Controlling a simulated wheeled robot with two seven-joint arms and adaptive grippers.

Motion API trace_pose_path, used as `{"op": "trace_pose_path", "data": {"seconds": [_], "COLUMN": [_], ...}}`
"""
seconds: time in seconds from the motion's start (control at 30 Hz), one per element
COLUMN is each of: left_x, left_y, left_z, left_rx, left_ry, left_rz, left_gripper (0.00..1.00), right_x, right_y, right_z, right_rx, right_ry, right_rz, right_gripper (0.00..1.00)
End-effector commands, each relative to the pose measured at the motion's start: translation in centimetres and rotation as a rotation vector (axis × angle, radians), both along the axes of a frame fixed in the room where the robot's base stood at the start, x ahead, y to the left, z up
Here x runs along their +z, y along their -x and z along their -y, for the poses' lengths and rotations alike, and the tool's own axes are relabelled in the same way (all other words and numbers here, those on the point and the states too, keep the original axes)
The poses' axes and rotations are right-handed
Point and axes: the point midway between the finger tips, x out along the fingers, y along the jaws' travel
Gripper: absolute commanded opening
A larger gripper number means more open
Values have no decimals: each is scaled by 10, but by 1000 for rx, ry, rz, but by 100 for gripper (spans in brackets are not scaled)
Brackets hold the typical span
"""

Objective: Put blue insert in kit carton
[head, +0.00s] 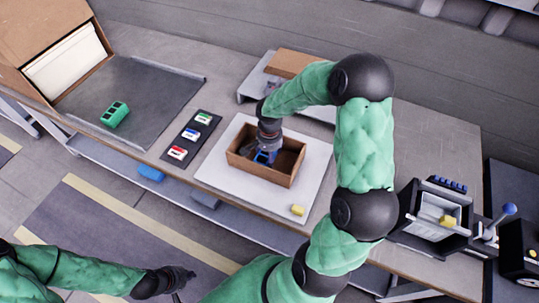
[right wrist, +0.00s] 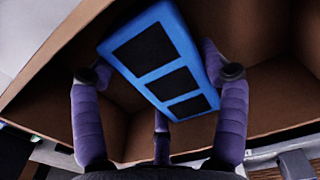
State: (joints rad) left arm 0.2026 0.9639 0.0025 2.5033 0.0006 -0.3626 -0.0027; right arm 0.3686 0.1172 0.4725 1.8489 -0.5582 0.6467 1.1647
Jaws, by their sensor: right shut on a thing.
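The blue insert (right wrist: 160,60) is a blue block with three dark square pockets. In the right wrist view it sits between the purple fingers of my right gripper (right wrist: 160,85), which is shut on it. The brown kit carton (head: 283,170) stands open on a white board. In the head view my right gripper (head: 262,152) reaches down into the carton, and a bit of the blue insert (head: 265,157) shows inside it. The carton walls (right wrist: 262,95) surround the insert in the wrist view. Whether the insert touches the carton floor I cannot tell. My left gripper (head: 180,278) hangs low, away from the table; its fingers are too small to read.
A green insert (head: 115,113) lies on a grey mat at the left. A dark strip (head: 172,151) with green, blue and red marked cards lies left of the white board (head: 222,158). A yellow block (head: 298,210) is on the board's front corner. A machine (head: 430,215) stands at the right.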

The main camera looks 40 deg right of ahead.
Motion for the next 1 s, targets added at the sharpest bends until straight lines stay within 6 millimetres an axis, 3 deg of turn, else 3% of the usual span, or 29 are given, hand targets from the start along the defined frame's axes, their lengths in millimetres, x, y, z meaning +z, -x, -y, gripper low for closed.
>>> {"op": "trace_pose_path", "data": {"seconds": [0.17, 0.2, 0.27, 0.77, 1.0], "left_x": [-4, -4, -3, 2, 18], "left_y": [0, 0, 0, 0, 0], "left_z": [0, 0, 0, 0, 0], "left_rx": [0, 0, 0, 0, 0], "left_ry": [0, 0, 0, 0, 0], "left_rz": [0, 0, 0, 0, 0], "left_gripper": [0, 0, 0, 0, 0], "right_x": [-4, -3, -3, 3, 47], "right_y": [0, 0, 0, 0, -1], "right_z": [0, 0, 0, 0, 1], "right_rx": [0, 0, 0, 0, -1], "right_ry": [0, 0, 0, 0, 2], "right_rz": [0, 0, 0, 0, 3], "right_gripper": [52, 80, 97, 98, 98]}}
